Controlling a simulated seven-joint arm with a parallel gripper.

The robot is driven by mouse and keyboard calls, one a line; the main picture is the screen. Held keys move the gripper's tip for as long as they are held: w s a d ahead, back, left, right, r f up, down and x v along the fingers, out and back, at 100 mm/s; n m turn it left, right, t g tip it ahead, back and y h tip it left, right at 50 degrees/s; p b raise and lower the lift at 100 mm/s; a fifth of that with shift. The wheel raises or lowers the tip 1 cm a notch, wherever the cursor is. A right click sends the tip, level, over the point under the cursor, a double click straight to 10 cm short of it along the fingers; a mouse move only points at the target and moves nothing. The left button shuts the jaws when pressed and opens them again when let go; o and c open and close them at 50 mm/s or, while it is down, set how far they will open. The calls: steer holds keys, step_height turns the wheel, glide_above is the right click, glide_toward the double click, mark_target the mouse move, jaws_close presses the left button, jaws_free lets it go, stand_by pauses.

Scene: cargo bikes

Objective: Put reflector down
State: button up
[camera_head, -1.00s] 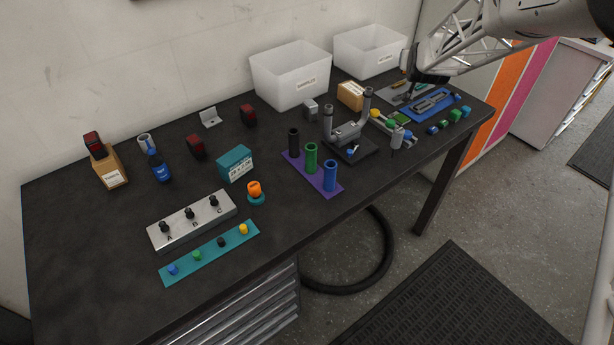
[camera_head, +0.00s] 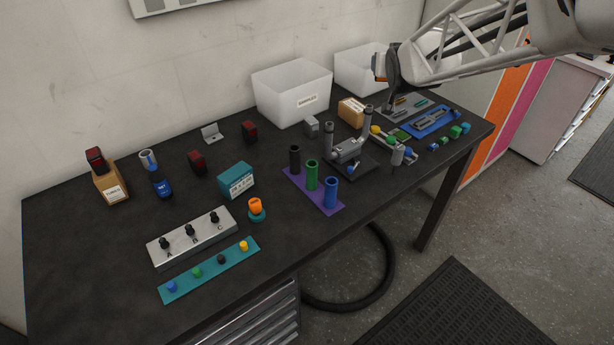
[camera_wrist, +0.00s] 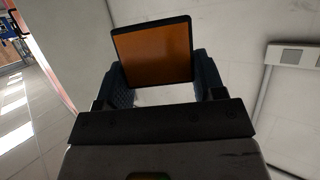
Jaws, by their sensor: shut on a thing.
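An orange reflector with a dark rim (camera_wrist: 153,52) is held between the fingers of my gripper (camera_wrist: 157,82) in the wrist view. The jaws are shut on its sides. In the head view my gripper (camera_head: 388,76) is raised above the far right of the table, in front of the right white bin. A small orange patch of the reflector (camera_head: 379,67) shows at its left side. The reflector touches nothing but the jaws, as far as I can see.
Two white bins, left (camera_head: 292,92) and right (camera_head: 357,70), stand along the wall. A cardboard box (camera_head: 351,111), a grey mat (camera_head: 405,108) and a blue tray (camera_head: 433,121) lie near my gripper. Red-and-black blocks (camera_head: 249,132) stand further left.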

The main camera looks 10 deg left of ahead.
steer(key=s+a+n+y, duration=0.1)
steer(key=s+a, duration=0.2)
steer(key=s, duration=0.3)
steer(key=s+a+r+n+y, duration=0.1)
steer(key=s+a, duration=0.1)
steer(key=s, duration=0.4)
steer(key=s+a+y, duration=0.1)
steer(key=s+a, duration=0.2)
steer(key=s, duration=0.3)
steer(key=s+a+f+n+g+y, duration=0.1)
steer(key=s+f+n, duration=0.15)
steer(key=s, duration=0.85)
steer(key=s+a+f+n+g+y, duration=0.1)
steer(key=s+f+y, duration=0.15)
steer(key=s, duration=0.95)
step_height(320, 180, down, 18)
steer(key=shift+w+h, duration=0.15)
steer(key=shift+h, duration=0.2)
steer(key=shift+r, duration=0.1)
steer(key=shift+w+g, duration=0.1)
steer(key=shift+g, duration=0.2)
steer(key=shift+w+a+f, duration=0.2)
steer(key=shift+w+a, duration=0.95)
steer(key=shift+w, duration=0.9)
steer(key=shift+w+a+f, duration=0.25)
steer(key=shift+w+a, duration=0.9)
steer(key=shift+w, duration=0.85)
steer(key=shift+w+a+f, duration=0.2)
steer(key=shift+w+a, duration=0.95)
steer(key=shift+w, duration=0.9)
